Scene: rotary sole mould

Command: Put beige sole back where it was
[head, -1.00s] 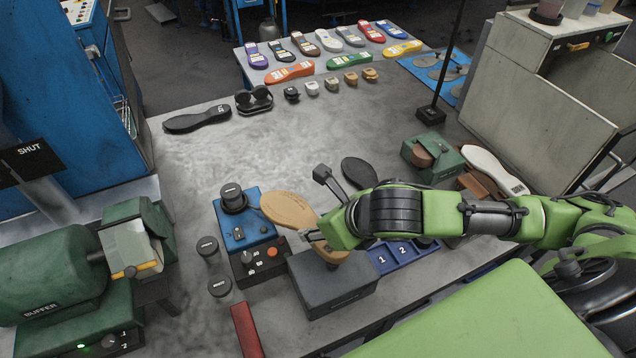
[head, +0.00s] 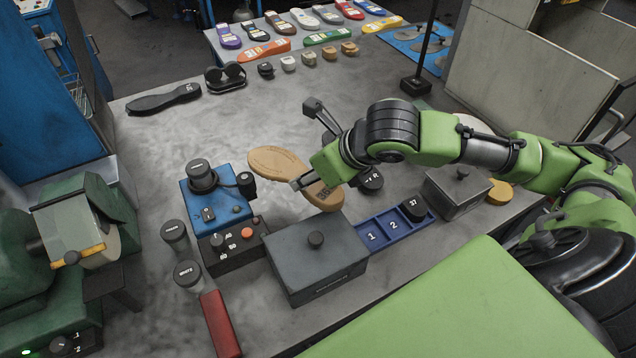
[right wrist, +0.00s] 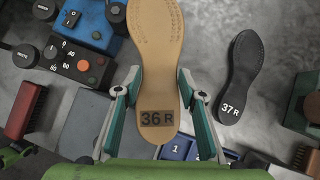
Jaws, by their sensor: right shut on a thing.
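The beige sole (head: 276,165), marked 36 R in the right wrist view (right wrist: 157,50), is in my right gripper (head: 318,182). The gripper is shut across the heel end, with one finger on each side (right wrist: 160,92) in the wrist view. In the head view the sole's toe points to the upper left, and it appears held above the bench, behind the grey lidded box (head: 318,262). A black sole (right wrist: 238,75) marked 37 R lies to its right; my arm hides most of it in the head view. My left gripper is not in view.
The blue control unit (head: 216,195) stands left of the sole. A blue numbered tray (head: 381,234) and a second grey box (head: 458,190) stand to the right. A thin pole on a black base (head: 416,84) rises behind my arm.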

